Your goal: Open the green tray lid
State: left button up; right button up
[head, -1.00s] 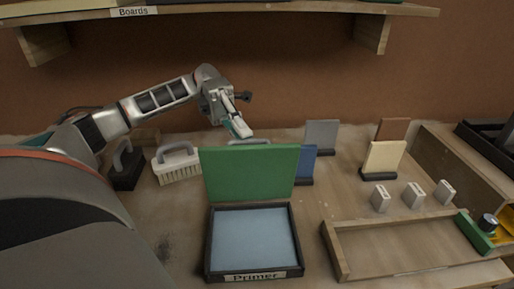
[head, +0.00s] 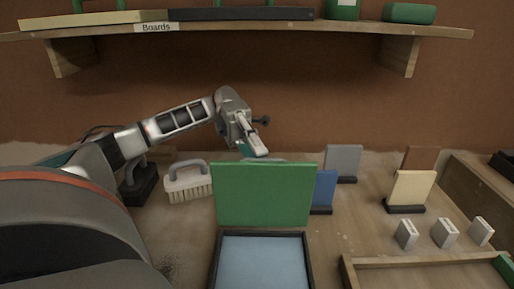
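The green tray lid (head: 264,195) stands upright at the back edge of the dark-framed tray (head: 214,265), so the tray is open. Pale blue primer (head: 263,262) shows inside; the tray's front is cut off by the bottom of the picture. My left gripper (head: 256,149) is just behind and above the lid's top edge, pointing down. I see no contact with the lid, and whether the fingers are open or shut is unclear. My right gripper is not in view.
Blue (head: 324,188), grey (head: 343,160) and cream (head: 411,188) boards stand to the right, near several small grey blocks (head: 407,233). A shelf (head: 270,28) crosses overhead.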

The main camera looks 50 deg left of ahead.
pick_arm(q)
jog(key=shift+r, duration=0.25)
dwell(0.3)
notch_tip(320, 180, up, 10)
dwell(0.5)
jog(key=shift+d, duration=0.1)
dwell(0.5)
